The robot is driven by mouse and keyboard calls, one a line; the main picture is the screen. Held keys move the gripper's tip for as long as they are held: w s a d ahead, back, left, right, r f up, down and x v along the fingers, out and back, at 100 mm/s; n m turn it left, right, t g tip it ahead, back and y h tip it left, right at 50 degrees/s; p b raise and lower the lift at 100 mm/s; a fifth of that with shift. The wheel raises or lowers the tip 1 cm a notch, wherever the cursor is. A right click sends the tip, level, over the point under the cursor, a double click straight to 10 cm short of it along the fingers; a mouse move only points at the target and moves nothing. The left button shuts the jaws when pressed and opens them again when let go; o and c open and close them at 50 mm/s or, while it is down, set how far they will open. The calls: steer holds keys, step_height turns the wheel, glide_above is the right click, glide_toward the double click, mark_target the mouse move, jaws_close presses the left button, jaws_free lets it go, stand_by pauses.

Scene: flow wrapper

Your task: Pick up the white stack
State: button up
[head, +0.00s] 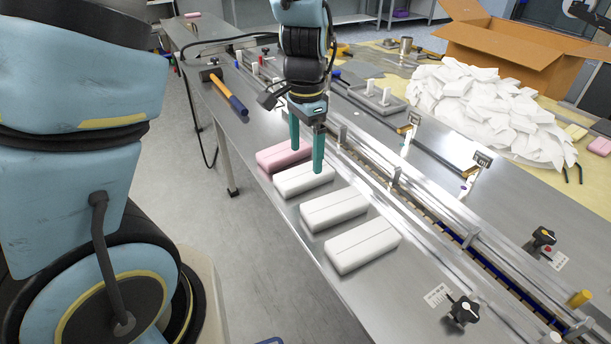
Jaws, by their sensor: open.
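Three white stacks lie in a row on the steel table, in the head view. The farthest white stack (303,183) lies under my gripper, the middle one (334,210) is nearer, and the nearest one (362,246) is closest to the viewer. A pink stack (282,157) lies just beyond the farthest white one. My gripper (306,160) points down with its two green fingers apart. Its fingertips are close to the farthest white stack and the pink stack. I cannot tell whether they touch either one.
A guide rail and conveyor channel (425,205) run along the stacks' right side. A hammer (229,93) lies at the back left. A pile of white wrappers (485,108) and a cardboard box (520,50) are at the back right. Black knobs (463,310) stand near the front.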

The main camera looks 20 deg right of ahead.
mark_target(304, 172)
steer(key=shift+w+a+f+p, duration=0.1)
steer(key=shift+f+p, duration=0.25)
steer(key=shift+f, duration=1)
steer(key=shift+w+f+p, duration=0.1)
steer(key=shift+f+p, duration=0.25)
steer(key=shift+f, duration=0.95)
steer(key=c, duration=1.3)
steer(key=shift+o, duration=0.2)
steer(key=shift+r, duration=0.15)
step_height(304, 172, up, 10)
steer(key=b, duration=0.1)
